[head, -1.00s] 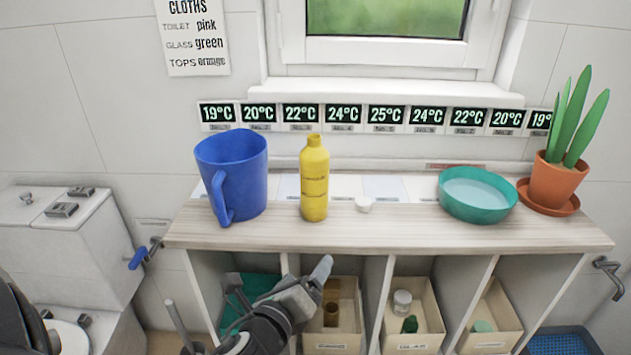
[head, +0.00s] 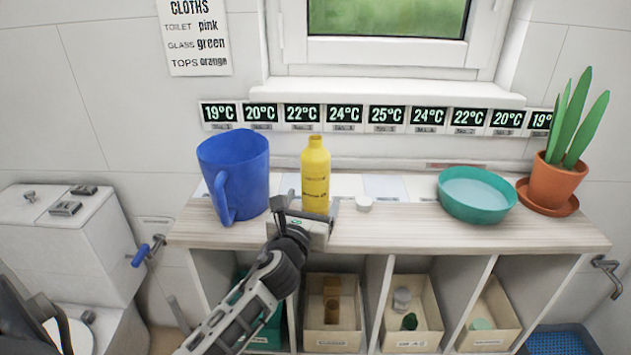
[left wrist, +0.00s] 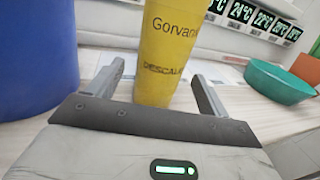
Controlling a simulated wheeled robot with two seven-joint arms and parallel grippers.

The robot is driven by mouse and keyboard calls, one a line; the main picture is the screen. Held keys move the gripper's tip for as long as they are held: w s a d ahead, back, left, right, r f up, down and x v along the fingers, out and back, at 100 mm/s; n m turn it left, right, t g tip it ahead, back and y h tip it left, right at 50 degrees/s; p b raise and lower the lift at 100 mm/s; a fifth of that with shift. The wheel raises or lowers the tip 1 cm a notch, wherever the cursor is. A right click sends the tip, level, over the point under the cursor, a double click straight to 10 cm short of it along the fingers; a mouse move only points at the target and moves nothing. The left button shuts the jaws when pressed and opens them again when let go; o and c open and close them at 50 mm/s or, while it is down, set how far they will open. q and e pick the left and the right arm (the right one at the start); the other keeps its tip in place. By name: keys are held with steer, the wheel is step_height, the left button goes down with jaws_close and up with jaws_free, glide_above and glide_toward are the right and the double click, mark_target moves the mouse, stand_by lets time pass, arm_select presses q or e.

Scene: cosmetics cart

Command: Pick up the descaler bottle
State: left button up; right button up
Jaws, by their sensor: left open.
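The yellow descaler bottle (head: 315,178) stands upright and uncapped on the wooden top, right of the blue jug. In the left wrist view the bottle (left wrist: 166,50) shows the lettering "DESCAL". My left gripper (head: 308,208) is open in front of the bottle, low on its body. In the left wrist view its two fingers lie either side of the bottle's lower part, with a gap on each side. The bottle's base is partly hidden by the gripper in the head view. My right gripper is not in view.
The blue jug (head: 236,175) stands close on the left, its handle toward me. A teal bowl (head: 477,194) and a potted plant (head: 556,180) stand to the right. Boxes fill the compartments below.

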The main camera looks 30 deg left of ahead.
mark_target(318, 188)
arm_select(q)
steer(key=x, duration=0.5)
steer(key=shift+w+a, duration=0.1)
steer(key=c, duration=1)
steer(key=shift+r, duration=0.1)
steer(key=c, duration=0.3)
steer(key=shift+c, duration=0.2)
